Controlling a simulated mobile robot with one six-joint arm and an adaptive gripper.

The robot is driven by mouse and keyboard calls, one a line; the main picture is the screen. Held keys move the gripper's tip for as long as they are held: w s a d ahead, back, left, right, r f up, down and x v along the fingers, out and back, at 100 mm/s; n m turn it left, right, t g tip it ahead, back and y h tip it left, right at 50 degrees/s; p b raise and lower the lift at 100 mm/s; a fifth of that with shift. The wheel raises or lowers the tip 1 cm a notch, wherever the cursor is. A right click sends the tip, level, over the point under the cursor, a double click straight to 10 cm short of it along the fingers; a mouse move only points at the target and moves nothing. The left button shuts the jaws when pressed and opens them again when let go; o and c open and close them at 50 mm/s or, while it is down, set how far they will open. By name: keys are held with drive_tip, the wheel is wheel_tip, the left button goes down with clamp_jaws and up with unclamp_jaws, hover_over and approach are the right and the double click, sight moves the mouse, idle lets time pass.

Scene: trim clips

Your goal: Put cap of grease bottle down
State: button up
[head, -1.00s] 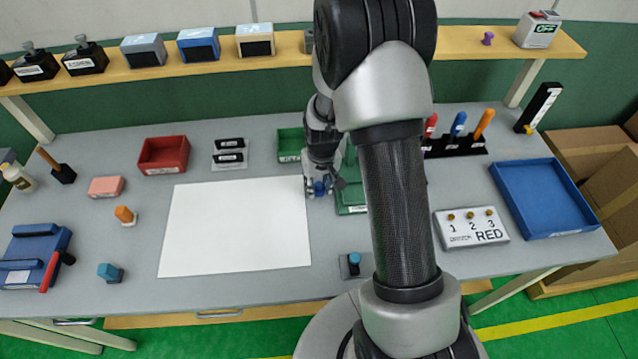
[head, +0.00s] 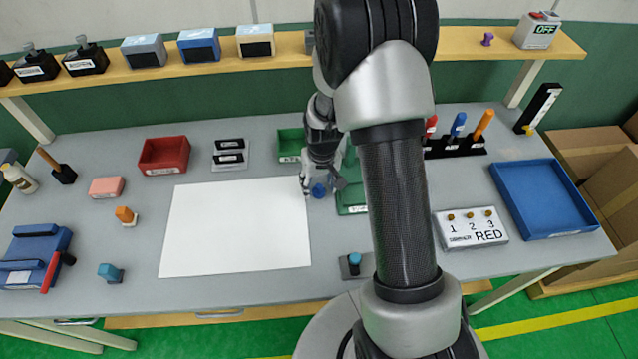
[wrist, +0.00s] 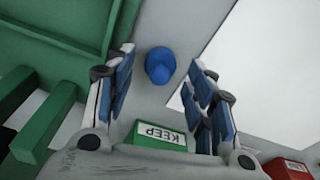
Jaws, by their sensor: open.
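The blue cap (head: 318,190) sits on the grey table just right of the white sheet; it also shows in the wrist view (wrist: 160,67), round and blue. My gripper (head: 321,181) is over the cap, pointing down. In the wrist view its two blue-padded fingers are spread apart on either side of the cap, with a gap to each, so it is open and empty. A white bottle (head: 20,178) lies or leans at the table's far left; I cannot tell whether it is the grease bottle.
A green holder (head: 352,203) stands close on the right of my gripper. A green KEEP bin (head: 289,146) is behind it. The white sheet (head: 235,228) to the left is clear. A red bin (head: 164,156) and blue tray (head: 545,200) are farther off.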

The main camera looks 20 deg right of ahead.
wheel_tip(320, 180, up, 12)
drive_tip(key=s+p, duration=0.2)
wheel_tip(320, 180, up, 8)
hover_over(321, 196)
drive_tip(key=s+a, duration=0.2)
drive_tip(key=s, duration=0.1)
drive_tip(key=s+a+r+t, duration=0.1)
drive_tip(key=s+a+r, duration=0.2)
drive_tip(key=s+r, duration=0.3)
drive_tip(key=s+a+r+n+t, duration=0.1)
drive_tip(key=s+r, duration=0.5)
drive_tip(key=s, duration=0.7)
drive_tip(key=shift+s+a+r+t, duration=0.2)
drive_tip(key=shift+a+t, duration=0.4)
drive_tip(key=shift+a, duration=0.4)
